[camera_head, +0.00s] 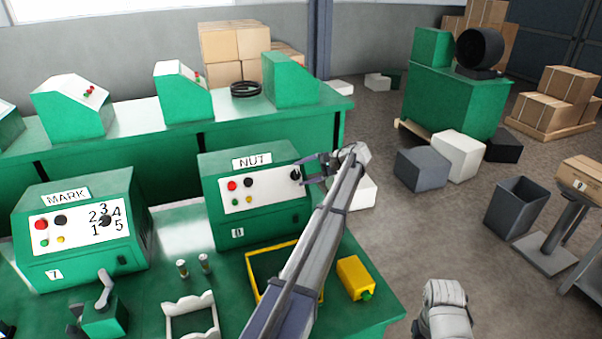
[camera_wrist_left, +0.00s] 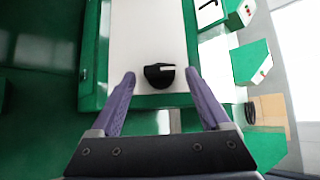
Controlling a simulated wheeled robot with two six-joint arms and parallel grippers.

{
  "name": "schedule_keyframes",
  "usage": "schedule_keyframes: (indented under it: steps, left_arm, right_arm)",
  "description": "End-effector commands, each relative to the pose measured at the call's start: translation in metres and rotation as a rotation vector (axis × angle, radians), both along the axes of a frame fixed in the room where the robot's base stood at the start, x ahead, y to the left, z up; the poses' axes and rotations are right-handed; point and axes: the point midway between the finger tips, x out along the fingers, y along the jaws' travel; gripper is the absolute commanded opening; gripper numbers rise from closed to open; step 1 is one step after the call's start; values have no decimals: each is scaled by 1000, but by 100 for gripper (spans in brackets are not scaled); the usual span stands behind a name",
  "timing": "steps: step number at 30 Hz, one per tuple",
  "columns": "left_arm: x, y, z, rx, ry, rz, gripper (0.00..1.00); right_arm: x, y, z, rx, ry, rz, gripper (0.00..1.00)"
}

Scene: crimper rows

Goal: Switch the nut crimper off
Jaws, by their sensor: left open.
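The nut crimper (camera_head: 270,215) is a green box labelled NUT and numbered 8. Its sloped white panel has a red button (camera_head: 232,185), a black button (camera_head: 249,183), small green and yellow buttons below, and a black rotary knob (camera_head: 295,174) at the right end. My left gripper (camera_head: 303,171) is open at the knob, coming from the right. In the left wrist view the knob (camera_wrist_left: 159,79) with a white mark sits between the two open fingertips (camera_wrist_left: 160,76), with a gap visible on both sides.
The MARK machine (camera_head: 80,262), numbered 7, stands to the left. In front of the nut crimper are a yellow-rimmed tray (camera_head: 252,270), partly hidden by my left arm, a yellow box with a green button (camera_head: 354,279) and a white holder (camera_head: 190,303).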

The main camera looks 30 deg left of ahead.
Motion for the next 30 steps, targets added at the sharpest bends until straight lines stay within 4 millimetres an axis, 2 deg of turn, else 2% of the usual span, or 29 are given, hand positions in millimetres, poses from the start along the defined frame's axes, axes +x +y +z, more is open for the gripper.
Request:
schedule_keyframes:
  steps: [6,12,27,30]
  left_arm:
    - [6,-30,22,0,0,-2,80]
    - [10,-52,34,0,0,0,80]
    - [10,-56,33,-1,-1,0,80]
    - [-1,-69,28,-24,-12,-6,80]
  right_arm:
    - [0,0,22,0,0,0,50]
    - [0,0,34,0,0,0,50]
    - [0,0,33,0,0,0,50]
    - [0,0,33,0,0,0,50]
